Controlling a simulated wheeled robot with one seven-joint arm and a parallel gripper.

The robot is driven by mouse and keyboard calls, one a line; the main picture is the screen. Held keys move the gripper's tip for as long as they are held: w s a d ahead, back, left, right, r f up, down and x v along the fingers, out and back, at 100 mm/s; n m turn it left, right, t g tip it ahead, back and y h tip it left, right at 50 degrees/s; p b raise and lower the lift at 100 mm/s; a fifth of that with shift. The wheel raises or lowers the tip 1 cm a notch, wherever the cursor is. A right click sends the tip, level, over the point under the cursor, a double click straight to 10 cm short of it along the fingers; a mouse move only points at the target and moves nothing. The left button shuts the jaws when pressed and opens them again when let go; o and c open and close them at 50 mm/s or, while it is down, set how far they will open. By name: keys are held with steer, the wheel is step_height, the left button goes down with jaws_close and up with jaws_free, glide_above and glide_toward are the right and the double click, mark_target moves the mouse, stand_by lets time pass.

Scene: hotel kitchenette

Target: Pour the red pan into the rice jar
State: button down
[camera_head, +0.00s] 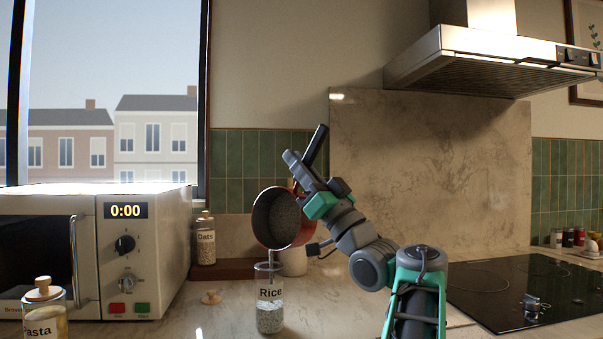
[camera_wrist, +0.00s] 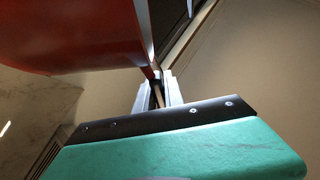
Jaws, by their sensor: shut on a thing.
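The red pan (camera_head: 284,217) is tilted steeply in the head view, with its open side facing left and toward the camera. Its inside looks grey and speckled; I cannot tell how much is rice. Its lower rim is just above the mouth of the rice jar (camera_head: 270,316), a clear upright jar labelled "Rice" with pale grains inside. My gripper (camera_head: 302,172) is shut on the pan's black handle (camera_head: 316,146), which points up. In the wrist view the pan's red outside (camera_wrist: 75,35) fills the upper left, beyond my gripper's fingers (camera_wrist: 157,93).
A microwave (camera_head: 150,236) stands at the left, with a pasta jar (camera_head: 46,314) in front. An oats jar (camera_head: 206,245) stands behind. A black cooktop (camera_head: 520,287) is at the right, under a hood (camera_head: 480,62).

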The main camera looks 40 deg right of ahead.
steer(key=s+a+f+n+g+y+b, duration=0.2)
steer(key=a+n+g+y+b, duration=0.5)
steer(key=a+n+y, duration=0.4)
steer(key=shift+s+a+n+g+y+b, duration=0.4)
steer(key=shift+n+y, duration=0.8)
steer(key=shift+n, duration=1.9)
steer(key=shift+d, duration=0.15)
